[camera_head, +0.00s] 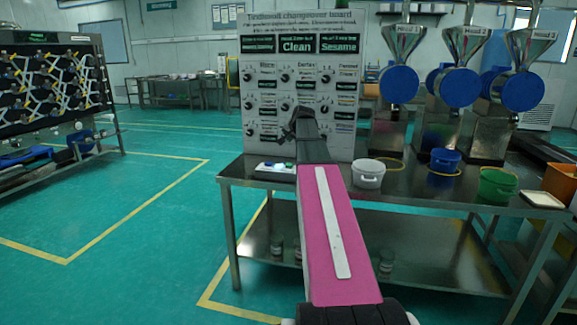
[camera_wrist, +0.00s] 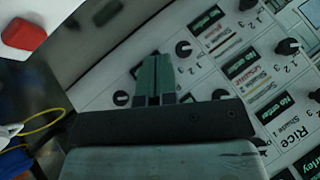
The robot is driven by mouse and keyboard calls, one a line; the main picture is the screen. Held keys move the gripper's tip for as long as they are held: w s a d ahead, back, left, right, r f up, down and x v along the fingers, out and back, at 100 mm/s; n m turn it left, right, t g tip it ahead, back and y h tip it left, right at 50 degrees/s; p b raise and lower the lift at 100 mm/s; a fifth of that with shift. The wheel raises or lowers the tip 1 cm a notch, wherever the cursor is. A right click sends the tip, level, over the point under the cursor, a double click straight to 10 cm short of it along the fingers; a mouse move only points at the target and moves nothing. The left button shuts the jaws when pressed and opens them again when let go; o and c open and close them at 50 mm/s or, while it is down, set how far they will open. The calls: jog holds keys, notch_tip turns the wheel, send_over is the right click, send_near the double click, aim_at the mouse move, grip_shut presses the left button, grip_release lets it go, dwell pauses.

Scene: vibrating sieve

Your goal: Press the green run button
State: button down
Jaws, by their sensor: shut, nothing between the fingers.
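A low white control box (camera_head: 275,173) sits at the front left of the steel table, below the board. A small green patch (camera_head: 263,164) shows on its top; I cannot tell whether it is the run button. My pink arm hides the box's right side. My gripper (camera_head: 297,118) is raised in front of the board, above and beyond the box. In the wrist view my gripper (camera_wrist: 153,75) has its fingers together and empty, with the board's dials behind. A red block or button (camera_wrist: 24,36) shows at that view's upper left.
The changeover board (camera_head: 346,50) with several dials stands behind my gripper. On the steel table (camera_head: 410,190), a white bucket (camera_head: 368,175), a blue bucket (camera_head: 445,160) and a green bucket (camera_head: 497,186) stand right of my arm. Hopper machines (camera_head: 400,85) stand behind. Floor at left is open.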

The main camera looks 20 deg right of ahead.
aim_at(290, 164)
jog(key=shift+f, duration=0.1)
jog(key=shift+f, duration=4.35)
jog(key=shift+f, duration=0.15)
jog(key=shift+f, duration=0.25)
jog(key=shift+f, duration=0.5)
jog(key=shift+r, duration=0.9)
jog(key=shift+r, duration=0.1)
